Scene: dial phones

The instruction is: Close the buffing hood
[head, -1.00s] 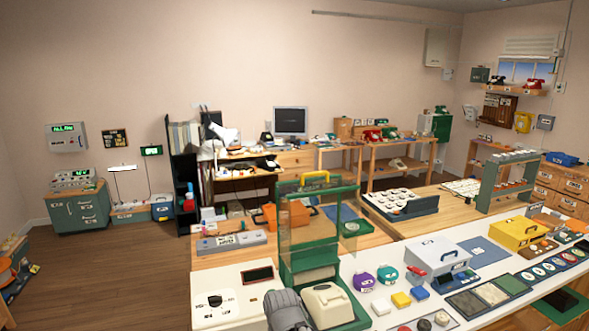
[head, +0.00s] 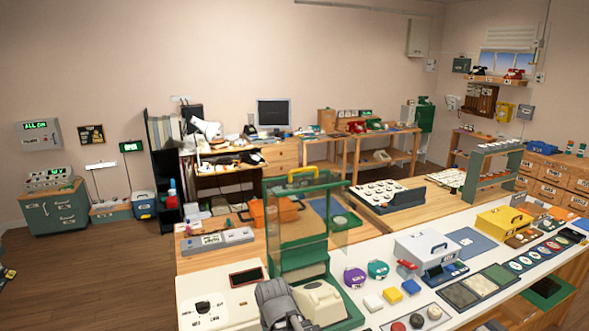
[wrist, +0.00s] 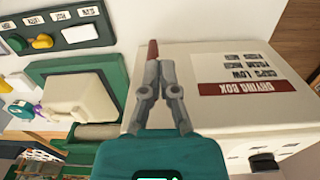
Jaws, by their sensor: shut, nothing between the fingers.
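The buffing hood (head: 337,219) is a clear-panelled green frame with a yellow handle (head: 302,174) on top, and it stands raised in the head view. Below it is a green base (head: 352,306) holding a cream block-like body (head: 318,299). In the wrist view the green base (wrist: 121,75) and cream body (wrist: 78,100) lie left of my gripper. My gripper (wrist: 153,62) is shut and empty, its fingertips meeting in front of the drying box. In the head view my grey arm end covers part of the base's front left, and the fingertips cannot be made out.
The cream drying box (head: 208,291) with a dark red label stands close left of the hood base; it also fills the wrist view's right side (wrist: 190,90). Purple (head: 354,277) and teal (head: 378,269) round items and a white case (head: 420,248) sit to the right.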

